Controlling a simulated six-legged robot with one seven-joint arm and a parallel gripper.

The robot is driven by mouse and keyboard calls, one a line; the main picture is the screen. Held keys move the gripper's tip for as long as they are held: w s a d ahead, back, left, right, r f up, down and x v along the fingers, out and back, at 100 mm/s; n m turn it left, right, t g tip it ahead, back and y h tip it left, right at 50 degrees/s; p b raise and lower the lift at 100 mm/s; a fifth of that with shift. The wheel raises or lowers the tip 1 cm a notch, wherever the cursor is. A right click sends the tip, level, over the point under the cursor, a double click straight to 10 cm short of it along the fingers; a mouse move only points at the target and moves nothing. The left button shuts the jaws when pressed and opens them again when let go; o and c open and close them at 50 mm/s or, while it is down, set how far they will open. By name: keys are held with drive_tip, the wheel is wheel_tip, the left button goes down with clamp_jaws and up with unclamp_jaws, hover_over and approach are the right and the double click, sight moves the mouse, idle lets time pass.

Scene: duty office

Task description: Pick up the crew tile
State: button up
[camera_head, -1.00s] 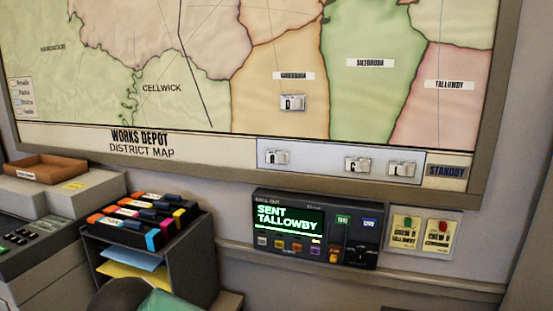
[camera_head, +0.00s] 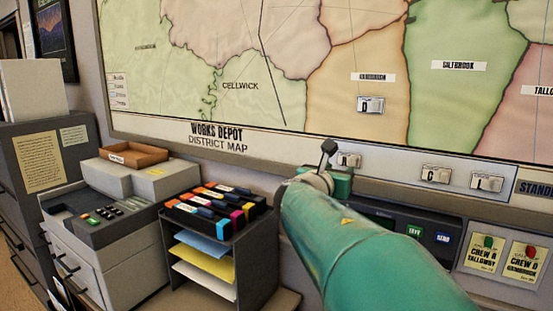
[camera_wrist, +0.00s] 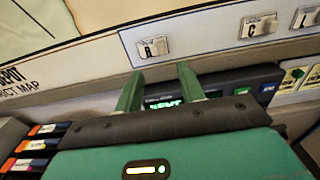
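Small white lettered crew tiles are on the wall map board. One tile marked D (camera_head: 370,104) sits on the orange district. Another, its letter hard to read (camera_head: 349,160), is at the left of the pale standby strip; in the wrist view it (camera_wrist: 153,47) looks like A. A tile like C (camera_head: 435,174) and another tile (camera_head: 487,182) are farther right on the strip. My gripper (camera_wrist: 160,72) is open and empty, its two green fingers apart, just below the left strip tile. In the head view my gripper (camera_head: 330,168) is partly hidden by my arm.
The call-out console (camera_head: 425,232) is below the board, mostly covered by my arm. Two yellow crew cards (camera_head: 502,258) are to its right. A rack of cartridges and papers (camera_head: 215,250), a desk machine (camera_head: 100,215) and a brown tray (camera_head: 133,155) are at left.

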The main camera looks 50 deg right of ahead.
sight(354, 159)
drive_tip(key=d, duration=0.4)
drive_tip(key=w+d, duration=0.1)
drive_tip(key=d, duration=0.3)
drive_tip(key=w+d+f, duration=0.1)
drive_tip(key=d, duration=0.4)
clamp_jaws()
